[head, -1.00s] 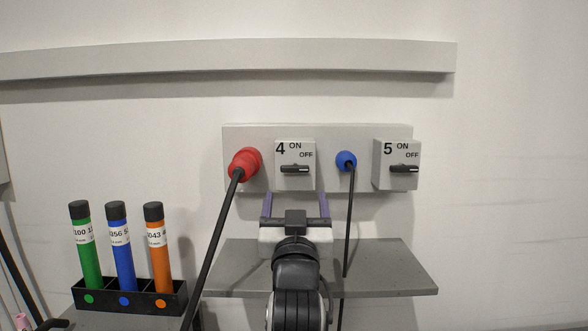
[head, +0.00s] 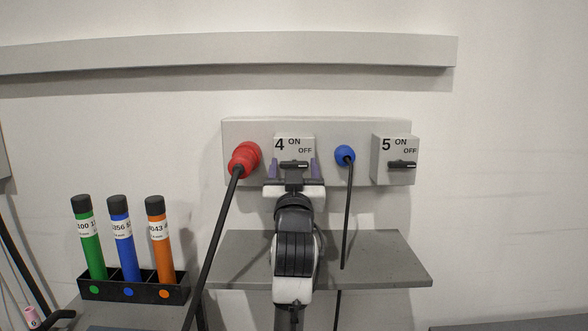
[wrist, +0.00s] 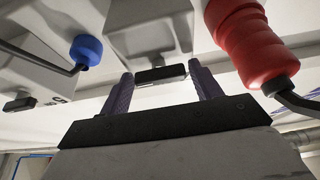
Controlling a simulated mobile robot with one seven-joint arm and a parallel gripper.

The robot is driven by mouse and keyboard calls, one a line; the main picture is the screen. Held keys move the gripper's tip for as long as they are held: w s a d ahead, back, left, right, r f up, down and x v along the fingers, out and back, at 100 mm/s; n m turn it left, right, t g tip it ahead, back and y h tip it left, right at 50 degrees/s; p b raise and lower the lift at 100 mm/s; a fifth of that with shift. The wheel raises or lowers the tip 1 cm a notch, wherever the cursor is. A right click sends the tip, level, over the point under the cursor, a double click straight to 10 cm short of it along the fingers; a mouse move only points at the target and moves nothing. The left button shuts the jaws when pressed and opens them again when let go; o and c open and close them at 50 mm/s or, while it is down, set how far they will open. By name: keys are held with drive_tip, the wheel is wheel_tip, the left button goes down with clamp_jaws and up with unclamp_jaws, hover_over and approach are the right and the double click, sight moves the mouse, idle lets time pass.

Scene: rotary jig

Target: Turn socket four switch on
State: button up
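The socket four switch box (head: 308,143) is a light grey block on the wall panel, marked 4, ON and OFF. Its black handle (head: 293,164) lies horizontal, with its right end toward OFF. In the wrist view the handle (wrist: 160,73) shows between my two purple fingers. My gripper (head: 294,168) is open, its fingers on either side of the handle, with gaps between them and it. Whether the fingertips reach past the handle in depth is hard to tell.
A red plug (head: 243,160) with a black cable is left of the switch; a blue plug (head: 345,155) is to its right. The socket five box (head: 393,147) is further right. A grey shelf (head: 385,265) lies below. A rack (head: 130,289) holds coloured tubes at left.

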drive_tip(key=c, duration=0.6)
drive_tip(key=shift+c, duration=0.2)
drive_tip(key=shift+d+n, duration=0.1)
drive_tip(key=shift+n, duration=0.4)
drive_tip(key=n+y, duration=0.2)
drive_tip(key=n, duration=0.2)
drive_tip(key=shift+d+y+b, duration=0.1)
drive_tip(key=shift+y+b, duration=0.2)
drive_tip(key=shift+y, duration=0.1)
drive_tip(key=n+g+y, duration=0.1)
drive_tip(key=n+y, duration=0.1)
drive_tip(key=n, duration=0.3)
drive_tip(key=shift+b, duration=0.4)
drive_tip(key=n+g+y, duration=0.1)
drive_tip(key=n, duration=0.3)
drive_tip(key=n+g+y+b, duration=0.1)
drive_tip(key=n+g, duration=0.1)
drive_tip(key=n, duration=0.2)
drive_tip(key=shift+d+r, duration=0.1)
drive_tip(key=shift+r, duration=0.05)
drive_tip(key=shift+r+n+g, duration=0.1)
drive_tip(key=shift+n+g, duration=0.8)
drive_tip(key=shift+n, duration=1.3)
